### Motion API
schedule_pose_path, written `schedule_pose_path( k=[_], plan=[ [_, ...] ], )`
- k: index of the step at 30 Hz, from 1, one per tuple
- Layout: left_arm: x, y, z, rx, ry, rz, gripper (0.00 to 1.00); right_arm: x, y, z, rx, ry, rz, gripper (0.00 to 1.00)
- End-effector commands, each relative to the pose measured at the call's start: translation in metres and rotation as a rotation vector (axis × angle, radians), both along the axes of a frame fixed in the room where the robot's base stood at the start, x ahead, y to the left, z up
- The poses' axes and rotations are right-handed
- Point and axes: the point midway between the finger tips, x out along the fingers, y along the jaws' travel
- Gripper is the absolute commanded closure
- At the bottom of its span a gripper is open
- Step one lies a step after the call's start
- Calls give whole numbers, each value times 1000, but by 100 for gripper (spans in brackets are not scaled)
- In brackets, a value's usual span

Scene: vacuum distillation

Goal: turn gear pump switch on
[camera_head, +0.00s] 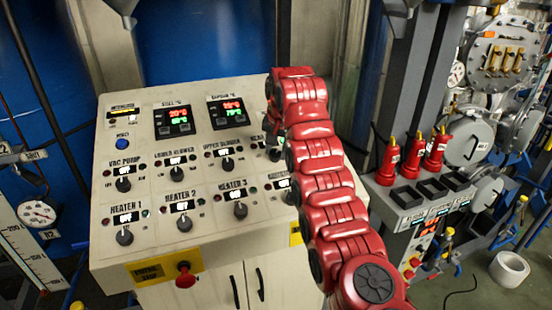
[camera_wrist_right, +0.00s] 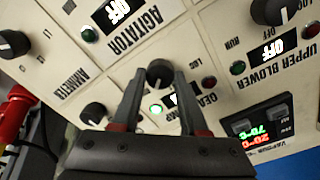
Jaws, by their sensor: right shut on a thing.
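The gear pump switch is a black round knob (camera_wrist_right: 160,73) on the pale control panel (camera_head: 120,265). In the wrist view my right gripper (camera_wrist_right: 160,76) has one fingertip on each side of this knob and is shut on it. A green lamp (camera_wrist_right: 156,109) beside the knob is brightly lit, and a red lamp (camera_wrist_right: 210,81) is on the other side. The gear pump display and label are partly hidden by a finger. In the head view my red right arm hides the gripper and part of this switch. My left gripper is not in view.
Close neighbours are the upper blower display (camera_wrist_right: 288,44), the agitator display (camera_wrist_right: 118,11) and another black knob (camera_wrist_right: 94,113). In the head view a red emergency button (camera_head: 185,275) sits low on the panel. Red bottles (camera_head: 388,160) stand on a rack to the right.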

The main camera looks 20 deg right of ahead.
Motion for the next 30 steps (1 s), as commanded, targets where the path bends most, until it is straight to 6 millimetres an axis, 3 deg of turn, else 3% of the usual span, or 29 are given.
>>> schedule_pose_path(
  k=[9, 27, 28, 30],
  plan=[
    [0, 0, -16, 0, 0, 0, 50, 0, 0, -2, 51, 4, -127, 100],
    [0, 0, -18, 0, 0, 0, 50, -1, 0, -1, 64, 7, -162, 100],
    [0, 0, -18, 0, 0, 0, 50, -1, 0, -1, 64, 7, -162, 52],
    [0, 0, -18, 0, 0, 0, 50, -1, 0, -1, 63, 6, -162, 39]
  ],
)
